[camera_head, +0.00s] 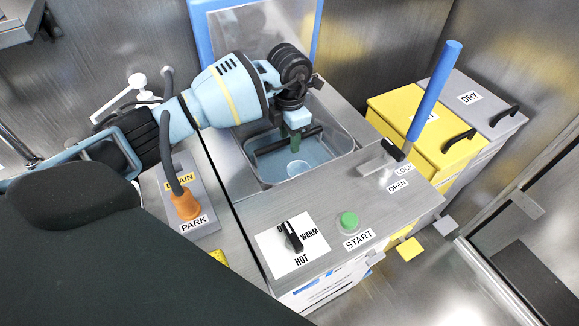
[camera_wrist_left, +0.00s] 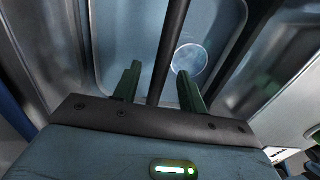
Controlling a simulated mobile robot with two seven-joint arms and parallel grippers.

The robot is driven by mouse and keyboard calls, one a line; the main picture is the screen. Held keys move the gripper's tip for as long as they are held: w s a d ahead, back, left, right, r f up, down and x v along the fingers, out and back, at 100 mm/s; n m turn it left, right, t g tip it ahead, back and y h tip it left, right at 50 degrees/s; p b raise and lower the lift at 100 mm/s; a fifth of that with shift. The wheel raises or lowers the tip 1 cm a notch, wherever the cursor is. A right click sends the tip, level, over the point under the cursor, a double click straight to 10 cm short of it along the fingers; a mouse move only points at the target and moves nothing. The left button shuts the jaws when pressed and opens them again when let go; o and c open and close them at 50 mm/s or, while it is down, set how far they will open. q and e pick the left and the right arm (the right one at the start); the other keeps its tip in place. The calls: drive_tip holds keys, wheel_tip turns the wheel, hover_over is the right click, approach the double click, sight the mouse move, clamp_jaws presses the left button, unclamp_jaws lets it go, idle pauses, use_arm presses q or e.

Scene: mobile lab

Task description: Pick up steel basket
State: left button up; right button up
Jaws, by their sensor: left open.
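The steel basket's dark handle bar (camera_head: 312,131) spans the basin in the head view, and the bar also shows in the left wrist view (camera_wrist_left: 174,40). The rest of the basket is hard to tell from the basin walls. My left gripper (camera_head: 294,143) points down into the basin at the bar. In the left wrist view its green fingers (camera_wrist_left: 158,72) are apart, one on each side of the bar, with gaps to it. It is open and holds nothing. My right gripper is not in view.
The basin (camera_head: 350,150) is set in a steel counter, with a blue lever (camera_head: 433,90), a green START button (camera_head: 349,220) and a HOT/WARM knob (camera_head: 291,236). A yellow bin (camera_head: 405,112) and grey DRY bin (camera_head: 490,85) stand right. An orange plug (camera_head: 186,205) stands left.

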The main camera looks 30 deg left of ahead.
use_arm(q)
clamp_jaws()
drive_tip(key=shift+r, duration=0.1)
idle(1.3)
